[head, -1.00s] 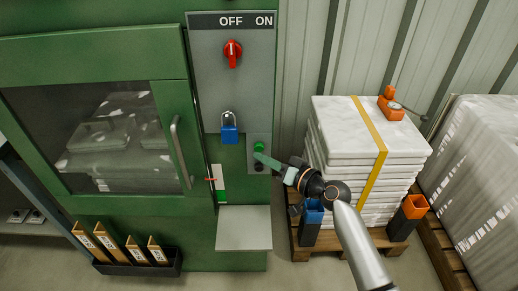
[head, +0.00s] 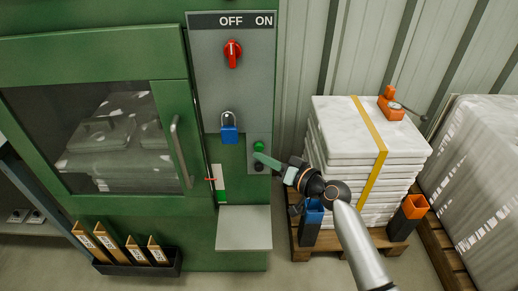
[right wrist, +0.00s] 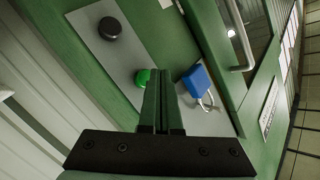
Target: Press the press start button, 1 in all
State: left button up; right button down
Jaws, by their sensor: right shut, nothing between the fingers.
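The green start button (head: 259,146) is on a small grey plate on the green press, with a black button (head: 259,166) below it. In the right wrist view the green button (right wrist: 142,77) shows just beside my fingertips, partly covered by them, and the black button (right wrist: 110,28) is farther off. My right gripper (head: 257,156) is shut and empty, its fingertips at the plate just under the green button. It also fills the lower middle of the right wrist view (right wrist: 163,80). I cannot tell whether the tips touch the button. My left gripper is not in view.
A blue padlock (head: 229,134) hangs left of the buttons, below a red rotary switch (head: 232,52) marked OFF and ON. A grey shelf (head: 243,228) juts out below. A pallet of strapped white bags (head: 345,130) stands at the right, close to my right arm.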

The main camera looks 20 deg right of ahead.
jog(key=shift+w, duration=0.1)
jog(key=shift+w+d, duration=0.15)
jog(key=shift+w, duration=0.15)
jog(key=shift+w+d+b, duration=0.1)
jog(key=shift+w+b, duration=0.35)
jog(key=shift+b, duration=0.05)
dwell(0.6)
dwell(0.3)
jog(key=shift+s+a+p, duration=0.2)
jog(key=shift+s+p, duration=0.15)
jog(key=shift+s, duration=0.55)
jog(key=s, duration=0.2)
jog(key=s+a+p, duration=0.1)
jog(key=s, duration=0.1)
jog(key=shift+s+a, duration=0.2)
jog(key=shift+s, duration=0.2)
